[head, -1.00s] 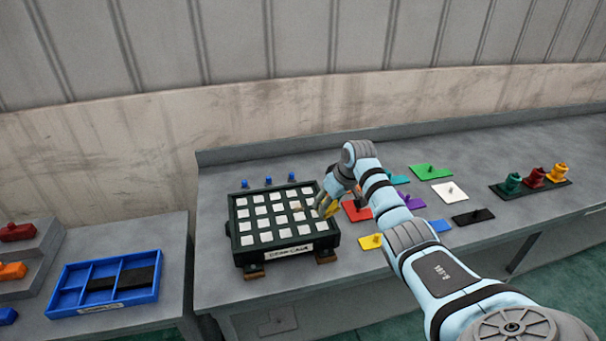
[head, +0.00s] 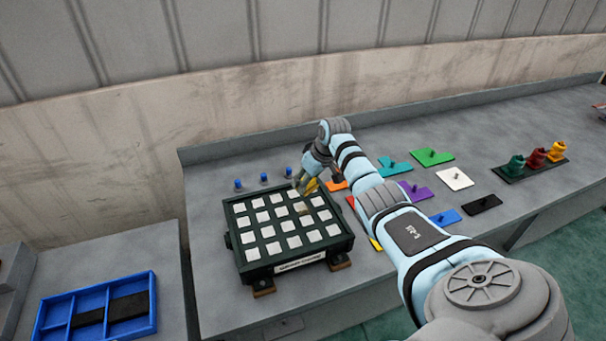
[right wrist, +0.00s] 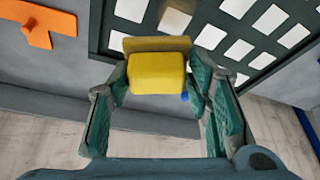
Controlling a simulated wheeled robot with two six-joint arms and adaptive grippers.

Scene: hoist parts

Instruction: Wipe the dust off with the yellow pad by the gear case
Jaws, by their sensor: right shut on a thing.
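The gear case (head: 258,268) is a dark box with rows of white squares on its top, standing on the bench. My right gripper (head: 306,187) is shut on the yellow pad (head: 312,185) over the back right part of that top. In the right wrist view the pad (right wrist: 158,75) sits between the two fingers, with a tan strip along its far edge. Whether the pad touches the top cannot be told. A tan dusty patch (head: 303,209) shows on the squares just in front of the pad. My left gripper is not in view.
Blue pegs (head: 264,178) stand behind the case. Colored plates, such as the green one (head: 432,157), lie to the right beyond my arm. A rack (head: 528,170) holds colored parts farther right. A blue divided tray (head: 152,318) sits on the left bench.

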